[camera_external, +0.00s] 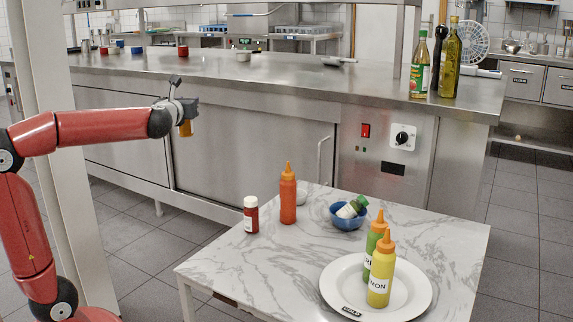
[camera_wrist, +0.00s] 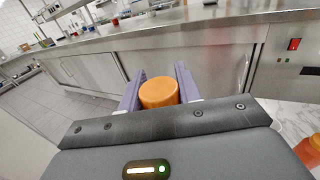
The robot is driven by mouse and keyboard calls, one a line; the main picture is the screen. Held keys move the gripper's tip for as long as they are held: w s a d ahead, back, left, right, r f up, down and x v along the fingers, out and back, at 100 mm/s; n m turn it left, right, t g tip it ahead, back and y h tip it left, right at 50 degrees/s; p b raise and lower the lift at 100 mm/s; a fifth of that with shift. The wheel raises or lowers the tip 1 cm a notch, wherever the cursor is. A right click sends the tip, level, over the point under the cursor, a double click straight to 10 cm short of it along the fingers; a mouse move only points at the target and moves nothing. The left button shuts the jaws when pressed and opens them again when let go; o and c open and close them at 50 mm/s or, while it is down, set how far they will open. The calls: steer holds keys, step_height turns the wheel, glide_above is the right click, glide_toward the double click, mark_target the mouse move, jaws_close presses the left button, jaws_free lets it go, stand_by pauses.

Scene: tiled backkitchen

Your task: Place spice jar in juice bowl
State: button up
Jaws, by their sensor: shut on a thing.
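My gripper (camera_external: 187,112) is raised at the left, in front of the steel counter and well away from the marble table. It is shut on a small orange-topped jar (camera_external: 186,129), likely the spice jar. The jar's round orange top (camera_wrist: 159,93) shows between the two purple fingers (camera_wrist: 160,88) in the wrist view; no label can be read. A blue bowl (camera_external: 347,224) stands on the table, holding a tilted white container with a green cap (camera_external: 357,205). A pale bowl (camera_external: 302,198) is partly hidden behind the orange bottle. No label shows which is the juice bowl.
The marble table (camera_external: 245,272) carries a red bottle with a white cap (camera_external: 251,214), an orange squeeze bottle (camera_external: 288,200), and a white plate (camera_external: 412,300) with green and yellow squeeze bottles. The steel counter (camera_external: 290,78) runs behind. A pale post (camera_external: 52,130) stands near my arm.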

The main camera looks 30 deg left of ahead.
steer(key=w+d+f+m+g+h+p, duration=0.2)
steer(key=w+d+m+h, duration=1)
steer(key=w+d+h, duration=0.95)
steer(key=shift+w+d+f+y+b, duration=0.5)
steer(key=shift+f+b, duration=0.85)
steer(key=shift+f, duration=2.55)
steer(key=shift+w+d+f+y+b, duration=0.2)
steer(key=shift+w+f+y+b, duration=0.8)
steer(key=shift+f, duration=2.95)
steer(key=shift+w+d+f+y+b, duration=0.1)
steer(key=shift+d+f+y+b, duration=0.2)
steer(key=shift+f+b, duration=2.55)
step_height(320, 180, down, 2)
steer(key=shift+f+p, duration=0.25)
steer(key=shift+p, duration=0.55)
steer(key=o, duration=1.2)
steer(key=shift+c, duration=0.2)
steer(key=shift+r, duration=0.15)
